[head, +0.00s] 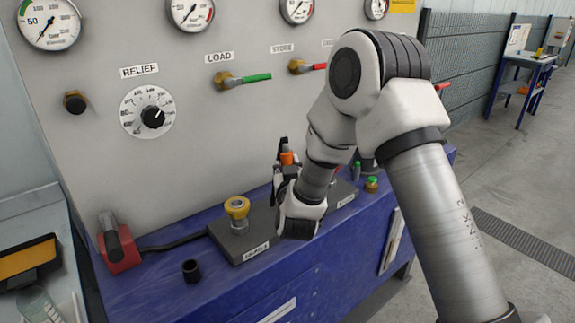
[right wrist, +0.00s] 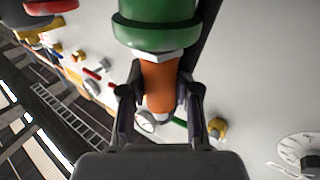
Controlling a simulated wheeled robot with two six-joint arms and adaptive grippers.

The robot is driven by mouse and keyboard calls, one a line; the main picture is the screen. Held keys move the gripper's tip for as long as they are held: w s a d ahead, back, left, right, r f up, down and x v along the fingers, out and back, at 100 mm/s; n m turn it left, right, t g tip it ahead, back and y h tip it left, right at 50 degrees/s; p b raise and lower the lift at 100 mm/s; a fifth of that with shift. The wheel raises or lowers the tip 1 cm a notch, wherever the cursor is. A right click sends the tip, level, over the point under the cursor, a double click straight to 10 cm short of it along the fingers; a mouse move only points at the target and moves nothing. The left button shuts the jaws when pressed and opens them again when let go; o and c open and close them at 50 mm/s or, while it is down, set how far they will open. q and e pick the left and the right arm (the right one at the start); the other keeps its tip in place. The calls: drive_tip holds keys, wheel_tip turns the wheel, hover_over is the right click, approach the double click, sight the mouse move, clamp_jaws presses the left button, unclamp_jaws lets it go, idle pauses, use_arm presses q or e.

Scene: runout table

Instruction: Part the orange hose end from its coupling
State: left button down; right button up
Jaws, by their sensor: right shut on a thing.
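The orange hose end (right wrist: 158,85) is between the two fingers of my right gripper (right wrist: 162,112) in the right wrist view. The fingers are shut on its sides. A large green collar with a pale hex part (right wrist: 155,30) sits directly against its upper end in that view; I see no gap there. In the head view a bit of the orange hose end (head: 287,157) shows above my right gripper (head: 286,178), over the grey block on the blue bench. My right wrist and arm hide most of the coupling there. My left gripper is not in view.
A yellow-topped fitting (head: 237,208) stands on the grey block (head: 262,252) left of my right gripper. A green-capped fitting (head: 372,184) is to the right. A black cup (head: 190,270) and a red holder (head: 120,250) are at left. The gauge panel (head: 200,110) rises close behind.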

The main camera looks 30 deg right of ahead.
sight(285, 143)
clamp_jaws()
drive_tip(key=shift+r, duration=0.1)
drive_tip(key=shift+w+d+r+p, duration=0.1)
drive_tip(key=shift+w+r+p, duration=0.15)
drive_tip(key=shift+r+p, duration=0.5)
drive_tip(key=shift+w+r+p, duration=0.2)
drive_tip(key=shift+r+p, duration=0.3)
drive_tip(key=shift+r, duration=0.7)
drive_tip(key=shift+s+a+r+p, duration=0.2)
drive_tip(key=shift+r+p, duration=0.1)
drive_tip(key=shift+r, duration=0.05)
drive_tip(key=shift+s+a+r+p, duration=0.15)
drive_tip(key=shift+r+p, duration=0.1)
drive_tip(key=shift+r, duration=0.1)
drive_tip(key=shift+w+d+r+p, duration=0.2)
drive_tip(key=shift+w+r+p, duration=0.1)
drive_tip(key=shift+p, duration=0.2)
drive_tip(key=shift+r, duration=0.1)
drive_tip(key=shift+s, duration=0.1)
